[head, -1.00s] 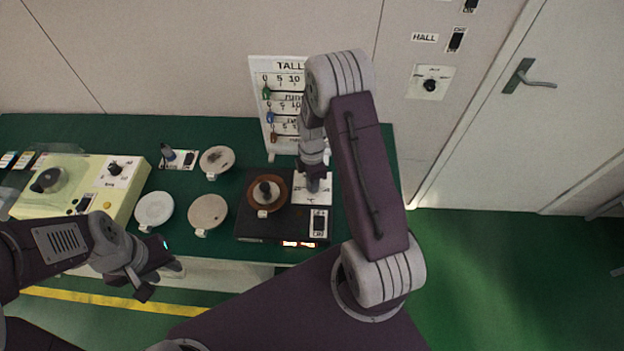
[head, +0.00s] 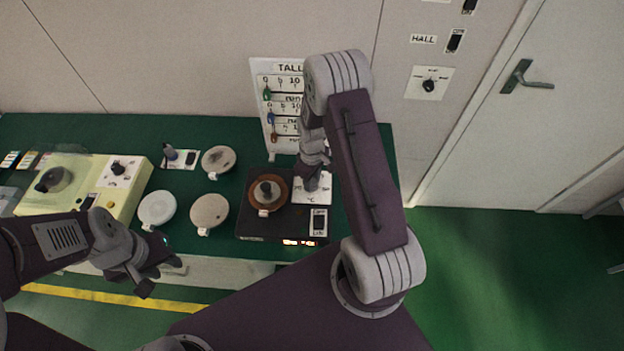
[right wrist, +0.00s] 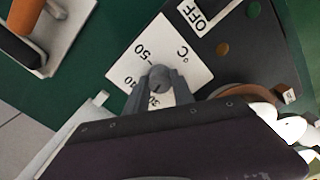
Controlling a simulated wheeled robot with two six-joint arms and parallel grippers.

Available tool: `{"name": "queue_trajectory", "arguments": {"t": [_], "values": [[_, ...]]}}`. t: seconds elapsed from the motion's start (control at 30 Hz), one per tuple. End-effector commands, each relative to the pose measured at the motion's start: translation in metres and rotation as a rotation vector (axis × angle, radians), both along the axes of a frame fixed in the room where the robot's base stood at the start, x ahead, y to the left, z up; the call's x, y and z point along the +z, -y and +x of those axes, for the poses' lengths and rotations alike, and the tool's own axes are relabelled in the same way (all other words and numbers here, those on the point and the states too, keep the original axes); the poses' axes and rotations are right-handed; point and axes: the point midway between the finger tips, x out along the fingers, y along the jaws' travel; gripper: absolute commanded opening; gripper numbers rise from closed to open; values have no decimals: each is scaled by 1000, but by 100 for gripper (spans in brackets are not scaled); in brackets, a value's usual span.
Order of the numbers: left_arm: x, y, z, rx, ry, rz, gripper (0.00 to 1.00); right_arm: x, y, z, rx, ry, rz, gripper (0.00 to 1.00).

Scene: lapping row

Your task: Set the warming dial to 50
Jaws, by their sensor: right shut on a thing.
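The warming unit is a black box (head: 256,226) on the green bench, with a brown disc (head: 281,195) on top. Its white dial plate (head: 301,196) lies at its right side, mostly under my right gripper (head: 313,184) in the head view. In the right wrist view the plate (right wrist: 139,58) shows 50, 40 and a partly covered 30, with a °C mark. My right gripper (right wrist: 158,92) is shut on the grey dial knob (right wrist: 159,74). I cannot tell where the knob points. My left gripper (head: 160,279) is empty and looks open, near the bench's front edge.
An OFF label (right wrist: 197,17) sits near the dial. Pale round discs (head: 209,211) lie left of the unit. A pale yellow machine (head: 88,184) stands further left. A tally board (head: 276,85) stands behind. The floor at right is clear.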

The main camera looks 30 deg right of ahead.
Motion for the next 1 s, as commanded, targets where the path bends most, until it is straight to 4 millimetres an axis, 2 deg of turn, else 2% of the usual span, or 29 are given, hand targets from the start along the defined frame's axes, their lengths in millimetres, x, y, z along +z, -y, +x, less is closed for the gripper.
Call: {"name": "queue_trajectory", "arguments": {"t": [1.0], "values": [[11,0,0,0,0,0,36,2,1,2,-964,5,0,0]]}}
